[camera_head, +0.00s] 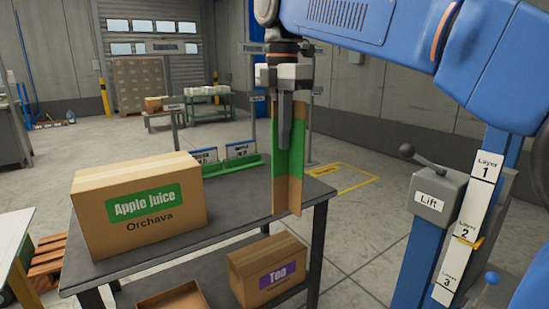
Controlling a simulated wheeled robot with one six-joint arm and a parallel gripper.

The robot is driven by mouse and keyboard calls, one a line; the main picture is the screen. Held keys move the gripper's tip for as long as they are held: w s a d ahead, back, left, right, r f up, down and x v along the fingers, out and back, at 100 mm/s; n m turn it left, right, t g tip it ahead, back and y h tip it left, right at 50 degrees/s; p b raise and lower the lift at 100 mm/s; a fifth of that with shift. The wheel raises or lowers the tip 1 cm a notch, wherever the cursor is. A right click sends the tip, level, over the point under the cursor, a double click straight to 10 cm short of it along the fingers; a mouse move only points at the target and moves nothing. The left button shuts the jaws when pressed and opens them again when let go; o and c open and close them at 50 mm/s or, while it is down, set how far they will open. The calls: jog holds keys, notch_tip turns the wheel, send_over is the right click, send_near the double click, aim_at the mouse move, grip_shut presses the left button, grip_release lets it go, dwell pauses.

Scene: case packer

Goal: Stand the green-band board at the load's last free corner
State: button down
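The green-band board (290,195) is a tall, narrow, brown angled board with a wide green band round its middle. It is upright in my gripper (285,140). One grey finger lies against its near face; the other finger is hidden, and the gripper looks shut on the board. The board's lower end shows in front of the right end of the dark table (255,232); I cannot tell whether it touches the tabletop. A load with a free corner cannot be made out for sure. A wrapped stack of cartons (140,85) stands far back by the shutter door.
An Apple Juice carton (140,203) stands on the table, left of the board. Behind it is a green rack (232,165). A Tea carton (268,270) and an open carton (175,298) are on the lower shelf. A Lift lever post (430,195) stands right.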

jog(key=w+d+f+m, duration=0.6)
jog(key=d+f+m, duration=0.2)
jog(key=f, duration=1.7)
jog(key=w+d+f+m, duration=0.7)
jog(key=d+f+m, duration=0.2)
jog(key=f, duration=1.6)
jog(key=w+d+f+m, duration=0.6)
jog(key=d+f+m, duration=0.2)
jog(key=f, duration=1.8)
jog(key=shift+w+d, duration=0.2)
jog(key=shift+d, duration=1.05)
